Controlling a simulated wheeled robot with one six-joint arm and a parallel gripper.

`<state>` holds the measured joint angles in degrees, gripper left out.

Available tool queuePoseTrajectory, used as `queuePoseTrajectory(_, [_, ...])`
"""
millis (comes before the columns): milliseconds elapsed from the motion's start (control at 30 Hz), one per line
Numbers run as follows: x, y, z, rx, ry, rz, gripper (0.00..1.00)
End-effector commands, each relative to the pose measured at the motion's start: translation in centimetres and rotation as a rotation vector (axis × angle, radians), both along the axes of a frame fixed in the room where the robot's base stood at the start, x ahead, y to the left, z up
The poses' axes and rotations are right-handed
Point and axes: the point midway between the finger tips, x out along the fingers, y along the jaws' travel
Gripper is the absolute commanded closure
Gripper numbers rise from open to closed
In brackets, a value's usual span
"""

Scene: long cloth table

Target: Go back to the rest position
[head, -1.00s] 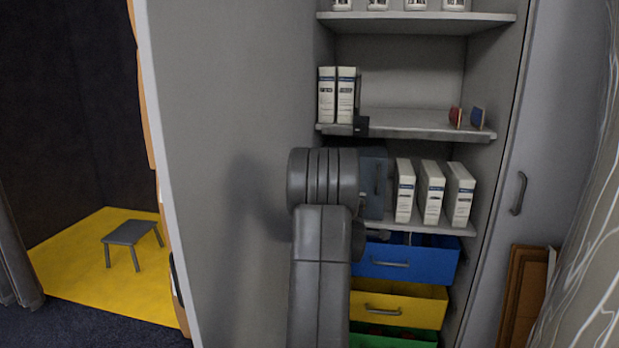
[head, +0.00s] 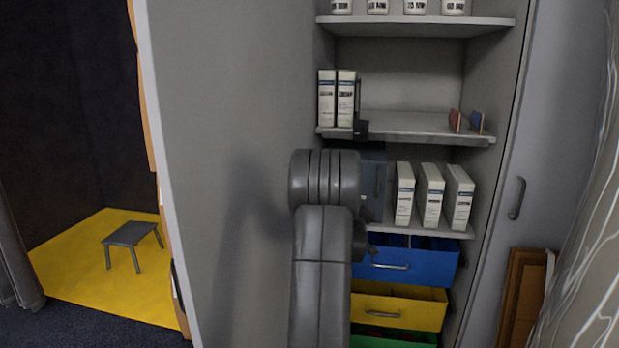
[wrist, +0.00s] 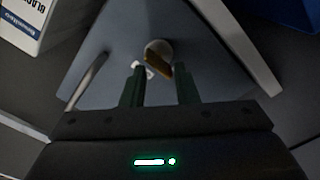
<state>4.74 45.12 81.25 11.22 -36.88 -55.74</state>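My gripper (wrist: 160,68) is open in the wrist view. Its two dark green fingers stand apart, and nothing is visibly clamped between them. Beyond the fingertips is a blue-grey surface (wrist: 115,45) with a metal handle (wrist: 88,80). A small round whitish thing with a brown piece (wrist: 158,52) shows between the fingers, apparently farther off. In the head view my arm rises in front of the cabinet (head: 230,120), its upper end at the level of the middle shelf. The arm hides the gripper's fingers there.
White boxes (head: 430,195) stand on the middle shelf beside my arm, and two more (head: 337,98) stand above. Below are a blue drawer (head: 410,260), a yellow drawer (head: 400,305) and a green drawer. A grey stool (head: 132,235) stands on a yellow mat at left.

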Motion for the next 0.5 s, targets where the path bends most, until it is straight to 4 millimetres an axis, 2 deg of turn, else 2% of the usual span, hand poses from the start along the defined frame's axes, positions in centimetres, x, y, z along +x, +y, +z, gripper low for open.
queuePoseTrajectory(500, [-0.11,-0.46,0.54,0.384,-0.076,-0.002,0.73])
